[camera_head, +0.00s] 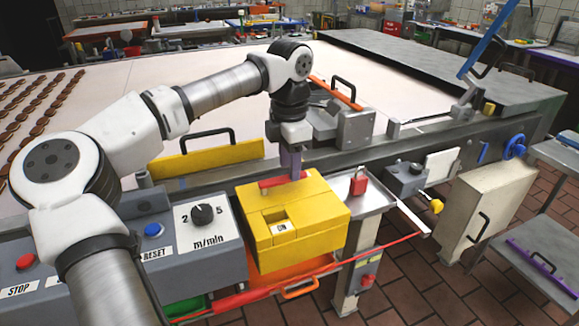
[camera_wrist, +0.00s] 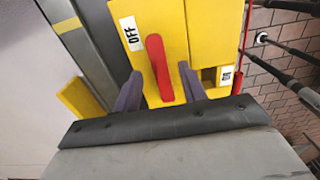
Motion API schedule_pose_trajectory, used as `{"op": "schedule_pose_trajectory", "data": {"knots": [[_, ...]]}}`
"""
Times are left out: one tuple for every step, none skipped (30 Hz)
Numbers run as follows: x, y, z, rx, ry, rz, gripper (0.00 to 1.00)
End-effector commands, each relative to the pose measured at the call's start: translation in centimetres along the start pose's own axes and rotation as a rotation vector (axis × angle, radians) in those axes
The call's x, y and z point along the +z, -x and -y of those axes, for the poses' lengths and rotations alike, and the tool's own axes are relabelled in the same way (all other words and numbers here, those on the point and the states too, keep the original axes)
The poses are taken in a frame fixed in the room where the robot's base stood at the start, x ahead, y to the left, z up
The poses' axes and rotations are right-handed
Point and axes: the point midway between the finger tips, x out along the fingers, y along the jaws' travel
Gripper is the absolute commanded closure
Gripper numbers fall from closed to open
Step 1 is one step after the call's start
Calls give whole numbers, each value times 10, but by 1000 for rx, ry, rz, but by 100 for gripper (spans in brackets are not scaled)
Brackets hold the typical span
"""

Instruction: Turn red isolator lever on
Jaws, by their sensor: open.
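The red isolator lever (camera_head: 277,183) lies on top of a yellow box (camera_head: 310,238). In the wrist view the lever (camera_wrist: 158,68) has one end beside the OFF label (camera_wrist: 131,33). The ON label (camera_wrist: 226,75) is further right, apart from the lever. My gripper (camera_head: 292,172) is over the lever, pointing down. In the wrist view my gripper (camera_wrist: 160,82) is open, with a purple finger on each side of the lever and a visible gap on both sides. The lever's near end is close to the dark gripper body.
A grey control panel with a dial (camera_head: 203,214) stands left of the box. A red padlock (camera_head: 359,184) is on the metal shelf to its right. A yellow guard with a black handle (camera_head: 208,154) and the conveyor lie behind. A red cable runs along the front.

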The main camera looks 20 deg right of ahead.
Motion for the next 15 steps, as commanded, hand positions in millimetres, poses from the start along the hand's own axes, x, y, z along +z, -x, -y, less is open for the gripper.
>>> {"op": "schedule_pose_trajectory", "data": {"knots": [[0, -5, 0, -1, -1, -1, 58], [0, -8, 0, -1, -1, 0, 58], [0, -11, 0, -1, -1, 1, 58], [0, -13, 0, -1, -1, 1, 58], [0, -14, 0, -1, -1, 1, 58], [0, -16, 0, -1, -1, 1, 58], [0, -16, 0, 0, -1, 1, 58], [0, -17, 0, 0, -1, 1, 58], [0, -17, 0, 0, -1, 1, 58], [0, -17, 0, 0, -1, 1, 58], [0, -17, 0, 0, -1, 1, 58], [0, -17, 0, 0, -1, 1, 58], [0, -17, 0, 0, -1, 1, 58], [0, -17, 0, 0, -1, 1, 58], [0, -17, 0, 0, -1, 1, 61]]}}
